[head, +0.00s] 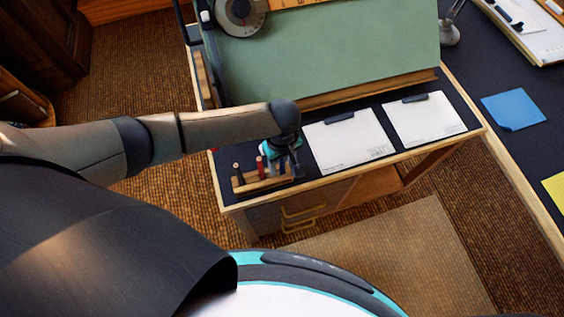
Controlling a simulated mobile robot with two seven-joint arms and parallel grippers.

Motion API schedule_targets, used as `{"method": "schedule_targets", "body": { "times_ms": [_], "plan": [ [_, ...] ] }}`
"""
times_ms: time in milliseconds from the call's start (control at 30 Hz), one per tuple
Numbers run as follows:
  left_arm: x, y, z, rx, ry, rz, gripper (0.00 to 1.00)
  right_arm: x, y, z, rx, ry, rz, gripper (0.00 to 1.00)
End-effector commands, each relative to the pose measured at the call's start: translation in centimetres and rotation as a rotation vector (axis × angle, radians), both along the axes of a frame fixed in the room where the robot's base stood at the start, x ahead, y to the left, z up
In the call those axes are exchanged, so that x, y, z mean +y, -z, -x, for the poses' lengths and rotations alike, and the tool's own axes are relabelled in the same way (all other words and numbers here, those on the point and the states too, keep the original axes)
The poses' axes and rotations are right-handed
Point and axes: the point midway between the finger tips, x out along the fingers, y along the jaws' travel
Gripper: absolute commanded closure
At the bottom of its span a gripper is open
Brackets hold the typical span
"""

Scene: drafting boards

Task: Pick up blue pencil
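A small wooden pencil rack (262,182) sits at the near left corner of the desk in the head view. A red pencil (260,166) stands upright in it, with a brownish one (236,170) to its left. My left gripper (279,157), dark with teal parts, points down over the rack's right end. I cannot make out a blue pencil; that end of the rack is largely hidden by the gripper and its shadow. The fingertips are too small and covered to show whether they are open or shut. My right gripper is not in view.
Two clipboards with white paper (348,142) (424,118) lie right of the rack. A green drafting board (330,55) with a wooden ledge rises behind them. Another dark desk (505,150) at the right holds blue and yellow sheets. Floor is open in front.

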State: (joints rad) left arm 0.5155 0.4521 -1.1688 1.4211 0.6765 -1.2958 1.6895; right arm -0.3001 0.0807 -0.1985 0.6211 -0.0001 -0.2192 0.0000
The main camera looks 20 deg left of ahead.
Motion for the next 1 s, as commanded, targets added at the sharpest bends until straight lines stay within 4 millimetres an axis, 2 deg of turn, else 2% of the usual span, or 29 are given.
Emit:
{"method": "schedule_targets", "body": {
  "times_ms": [67,433,1000],
  "plan": [
    [-0.01,-0.03,-0.01,0.0,0.0,0.0,0.58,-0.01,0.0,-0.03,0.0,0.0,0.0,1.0],
    [0.01,-0.03,0.01,0.0,0.0,0.0,0.99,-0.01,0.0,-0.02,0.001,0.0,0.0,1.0],
    [0.02,-0.02,0.01,0.0,0.0,0.0,1.0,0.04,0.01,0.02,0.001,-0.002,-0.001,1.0]
  ]
}}
